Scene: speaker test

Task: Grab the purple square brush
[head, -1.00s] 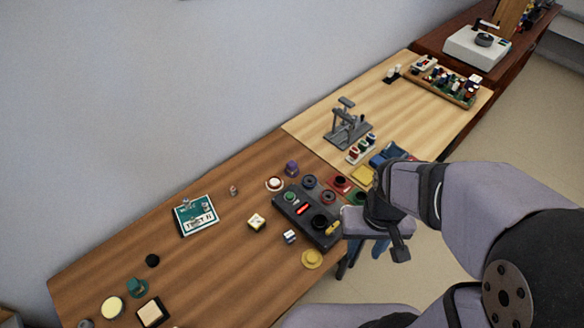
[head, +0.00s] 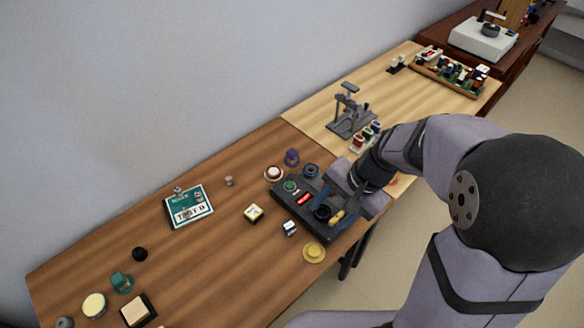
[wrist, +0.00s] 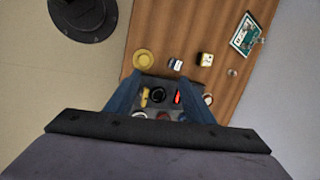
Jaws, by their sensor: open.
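A small purple piece (head: 292,158) stands on the brown table behind the dark control box (head: 283,195). It is the only clearly purple object I see; it is too small to tell whether it is a square brush. I cannot make it out in the wrist view. My gripper (head: 331,202) is over the right part of the control box, apart from the purple piece and to its lower right. In the wrist view, the two blue fingers of my gripper (wrist: 160,90) are spread. The control box shows between them, and nothing is held.
A red-and-white round piece (head: 273,173) and a dark blue round piece (head: 311,170) flank the purple piece. A grey stand (head: 350,120) is on the lighter table behind. A yellow disc (head: 314,252) and small cubes lie in front. The table's left middle is mostly clear.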

